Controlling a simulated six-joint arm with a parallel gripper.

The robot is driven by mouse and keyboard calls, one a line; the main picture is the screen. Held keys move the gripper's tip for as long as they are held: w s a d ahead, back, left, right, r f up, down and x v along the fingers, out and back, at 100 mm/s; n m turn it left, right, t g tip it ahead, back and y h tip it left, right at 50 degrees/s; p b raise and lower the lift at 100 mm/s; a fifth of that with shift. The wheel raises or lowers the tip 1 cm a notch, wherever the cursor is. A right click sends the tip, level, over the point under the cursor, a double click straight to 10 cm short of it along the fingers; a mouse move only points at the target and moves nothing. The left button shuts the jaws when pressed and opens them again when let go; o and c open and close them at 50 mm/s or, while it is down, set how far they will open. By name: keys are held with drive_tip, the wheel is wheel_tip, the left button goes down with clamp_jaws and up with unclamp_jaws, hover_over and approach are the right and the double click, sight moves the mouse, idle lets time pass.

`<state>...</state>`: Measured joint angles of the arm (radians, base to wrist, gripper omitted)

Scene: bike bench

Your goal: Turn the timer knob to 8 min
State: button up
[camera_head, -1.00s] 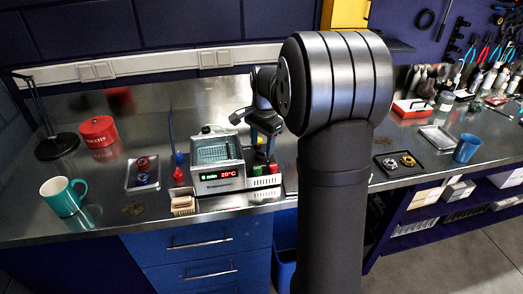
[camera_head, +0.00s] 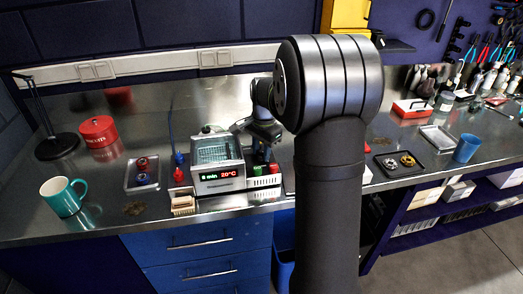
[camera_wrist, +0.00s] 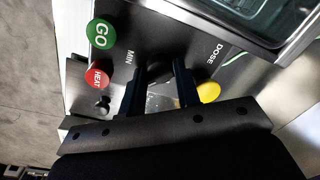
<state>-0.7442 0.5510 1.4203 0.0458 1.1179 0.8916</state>
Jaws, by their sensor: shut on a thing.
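The ultrasonic-type bath unit (camera_head: 219,180) stands on the steel bench, with a lit display (camera_head: 218,174) showing green minutes and red 20°C. The minutes digit looks like an 8 but is small. My gripper (camera_head: 263,155) is low over the control panel at the unit's right side. In the wrist view my gripper (camera_wrist: 160,88) has its two dark fingers on either side of the timer knob (camera_wrist: 160,98), beside the word MIN, and is shut on it. The fingers and the gripper body hide much of the knob and its pointer.
A green GO button (camera_wrist: 100,33), a red HEAT button (camera_wrist: 97,75) and a yellow button (camera_wrist: 208,92) by DOSE surround the knob closely. A small wooden box (camera_head: 182,201) stands front left of the unit. A teal mug (camera_head: 63,196) stands farther left.

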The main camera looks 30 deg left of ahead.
drive_tip(key=shift+n, duration=0.4)
drive_tip(key=o, duration=0.9)
drive_tip(key=shift+o, duration=0.2)
wheel_tip(320, 180, up, 17)
drive_tip(key=d, duration=0.1)
drive_tip(key=shift+d+r, duration=0.15)
drive_tip(key=shift+r, duration=0.05)
